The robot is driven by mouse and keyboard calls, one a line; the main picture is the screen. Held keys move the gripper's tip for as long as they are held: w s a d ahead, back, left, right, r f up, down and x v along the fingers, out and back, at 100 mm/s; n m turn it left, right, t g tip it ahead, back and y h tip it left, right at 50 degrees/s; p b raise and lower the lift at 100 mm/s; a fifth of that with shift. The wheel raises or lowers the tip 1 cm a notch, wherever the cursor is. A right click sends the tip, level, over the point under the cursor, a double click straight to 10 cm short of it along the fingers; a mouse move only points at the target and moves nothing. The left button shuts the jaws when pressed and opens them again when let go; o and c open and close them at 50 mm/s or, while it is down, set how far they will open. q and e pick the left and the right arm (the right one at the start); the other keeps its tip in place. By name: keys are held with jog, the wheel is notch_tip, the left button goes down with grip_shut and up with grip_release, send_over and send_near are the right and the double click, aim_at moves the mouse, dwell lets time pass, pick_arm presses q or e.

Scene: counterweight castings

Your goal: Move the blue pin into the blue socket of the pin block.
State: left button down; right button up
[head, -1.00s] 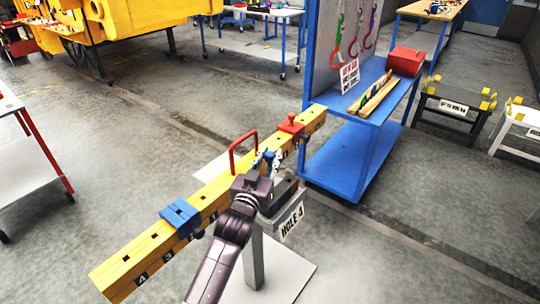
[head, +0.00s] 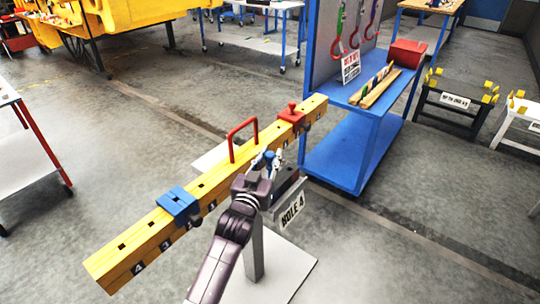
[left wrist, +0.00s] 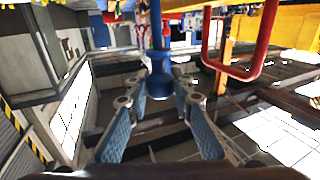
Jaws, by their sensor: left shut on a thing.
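My right gripper is not in view.
The yellow beam (head: 140,240) carries a blue slider (head: 179,204), a red handle (head: 232,142) and a red clamp (head: 290,113). A sign "HOLE 4" (head: 292,213) hangs at its stand. The blue trolley (head: 345,150) stands to the right, with a red box (head: 407,54).

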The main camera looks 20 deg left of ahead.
pick_arm(q)
jog(key=shift+f+b, duration=2.45)
jog(key=shift+f, duration=1.5)
jog(key=c, duration=1.6)
grip_release()
jog(key=s, duration=1.2)
